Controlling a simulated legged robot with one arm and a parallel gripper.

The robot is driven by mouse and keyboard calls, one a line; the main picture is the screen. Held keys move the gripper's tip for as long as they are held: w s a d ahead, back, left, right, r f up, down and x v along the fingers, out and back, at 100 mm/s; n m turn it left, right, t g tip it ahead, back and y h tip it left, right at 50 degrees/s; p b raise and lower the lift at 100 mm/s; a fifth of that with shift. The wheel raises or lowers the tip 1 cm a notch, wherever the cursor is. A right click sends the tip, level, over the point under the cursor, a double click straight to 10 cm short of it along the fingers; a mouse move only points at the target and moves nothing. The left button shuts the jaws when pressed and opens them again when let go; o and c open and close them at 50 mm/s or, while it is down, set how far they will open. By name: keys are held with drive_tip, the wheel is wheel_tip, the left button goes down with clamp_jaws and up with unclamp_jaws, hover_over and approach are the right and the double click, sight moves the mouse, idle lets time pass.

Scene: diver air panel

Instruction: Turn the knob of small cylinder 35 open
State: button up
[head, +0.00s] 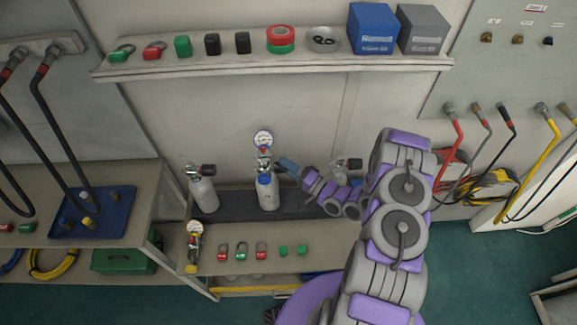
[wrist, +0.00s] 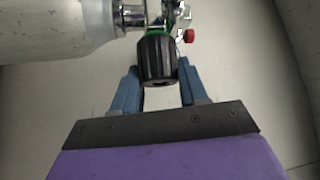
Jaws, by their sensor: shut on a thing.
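A small grey-white cylinder (head: 268,194) with a gauge (head: 263,138) on its valve stands upright on the dark mat in the head view; no number on it is readable. In the wrist view its pale body (wrist: 60,28) lies at the upper left, and its black ribbed knob (wrist: 157,57) points toward me. My gripper (wrist: 158,70) has its blue fingers on both sides of the knob and is shut on it. In the head view my gripper (head: 283,163) reaches the valve from the right, and the fingers hide the knob there.
Another cylinder (head: 203,192) stands to the left, and one (head: 348,165) to the right is partly behind my arm. A regulator with a gauge (head: 194,240) and several padlocks (head: 241,251) lie on the bench front. A shelf (head: 280,66) with tags, tape and boxes runs above.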

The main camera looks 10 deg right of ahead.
drive_tip(key=shift+f+n+t+y+b, duration=0.15)
drive_tip(key=shift+n+y+b, duration=0.15)
drive_tip(key=shift+n+y, duration=0.35)
drive_tip(key=shift+f+n+t+y+b, duration=0.15)
drive_tip(key=shift+n+y+b, duration=0.15)
drive_tip(key=shift+n, duration=0.65)
drive_tip(key=shift+r, duration=0.1)
drive_tip(key=o, duration=0.9)
drive_tip(key=shift+w+a, duration=0.1)
drive_tip(key=shift+w, duration=0.05)
drive_tip(key=shift+c, duration=0.2)
drive_tip(key=shift+o, duration=0.9)
drive_tip(key=v, duration=1.7)
drive_tip(key=shift+f, duration=0.4)
